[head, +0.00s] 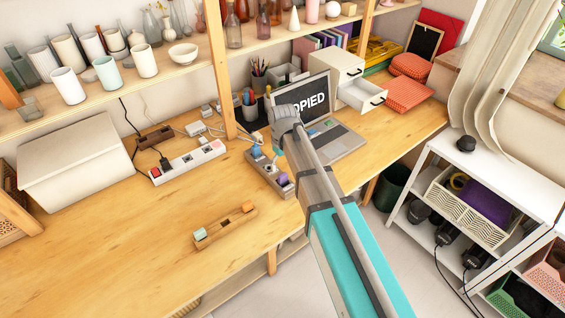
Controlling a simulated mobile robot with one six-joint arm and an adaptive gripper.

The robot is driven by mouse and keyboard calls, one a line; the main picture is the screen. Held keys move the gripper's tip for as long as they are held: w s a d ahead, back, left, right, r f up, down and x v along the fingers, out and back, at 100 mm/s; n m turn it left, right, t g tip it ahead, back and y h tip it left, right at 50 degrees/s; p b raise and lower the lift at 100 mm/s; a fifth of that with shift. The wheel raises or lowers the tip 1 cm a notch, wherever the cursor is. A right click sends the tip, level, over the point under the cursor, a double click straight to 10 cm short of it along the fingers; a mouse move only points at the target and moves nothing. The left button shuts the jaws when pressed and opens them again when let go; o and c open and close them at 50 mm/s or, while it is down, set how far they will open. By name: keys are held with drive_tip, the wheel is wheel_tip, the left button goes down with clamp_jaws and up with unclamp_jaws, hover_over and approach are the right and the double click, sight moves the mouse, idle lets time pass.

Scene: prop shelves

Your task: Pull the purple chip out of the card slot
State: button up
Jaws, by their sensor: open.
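A purple chip (282,180) stands in the near end of a narrow wooden holder (266,174) on the workbench, left of the laptop. A blue piece (256,151) sits at the holder's far end. My arm reaches in from the lower right. My gripper (277,143) is small and dark at the arm's end, above and behind the holder, apart from the purple chip. It is open, with nothing seen in it; its fingertips are hard to make out. The arm covers the view just right of the holder.
A laptop (341,138) stands open behind the arm, its screen reading "OPIED". A second wooden holder (226,227) with orange and mint pieces lies nearer. A power strip (189,162) with cables lies left. The bench's front left is clear.

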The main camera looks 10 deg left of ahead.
sight(283, 175)
drive_tip(key=shift+f+b, duration=3.55)
drive_tip(key=shift+f, duration=0.25)
clamp_jaws()
